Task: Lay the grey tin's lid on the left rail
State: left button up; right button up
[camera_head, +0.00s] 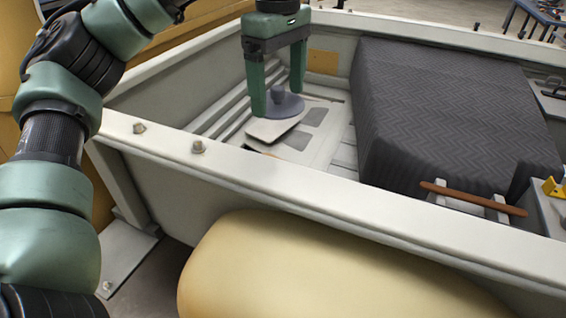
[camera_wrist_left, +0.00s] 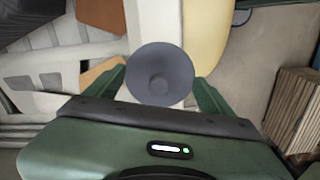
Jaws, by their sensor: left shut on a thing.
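My left gripper (camera_head: 278,101) is shut on the grey tin's lid (camera_head: 285,106), a round blue-grey disc with a small knob on top. In the left wrist view the lid (camera_wrist_left: 160,76) sits between the two green fingers, knob towards the camera. It is held in the air, and in the head view it shows against the inside of the white shell. A white rail (camera_head: 250,170) with bolts runs across the near side. In the wrist view a pale rail (camera_wrist_left: 153,25) passes behind the lid. I cannot make out the grey tin. My right gripper is not in view.
A dark patterned cover (camera_head: 440,110) drapes a box inside the shell. A brown wooden handle (camera_head: 472,198) lies at right, near a yellow item (camera_head: 553,187). A cream rounded body (camera_head: 320,270) is outside the near rail. The near rail's top is clear beyond its bolts.

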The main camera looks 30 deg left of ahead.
pick_arm(q)
send_near(279, 175)
jog(key=shift+w+f, duration=0.1)
jog(key=shift+f, duration=1)
notch_tip(279, 175, down, 3)
jog(key=shift+f+p, duration=0.15)
jog(key=shift+p, duration=0.35)
jog(key=shift+f, duration=0.6)
jog(key=o, duration=1.2)
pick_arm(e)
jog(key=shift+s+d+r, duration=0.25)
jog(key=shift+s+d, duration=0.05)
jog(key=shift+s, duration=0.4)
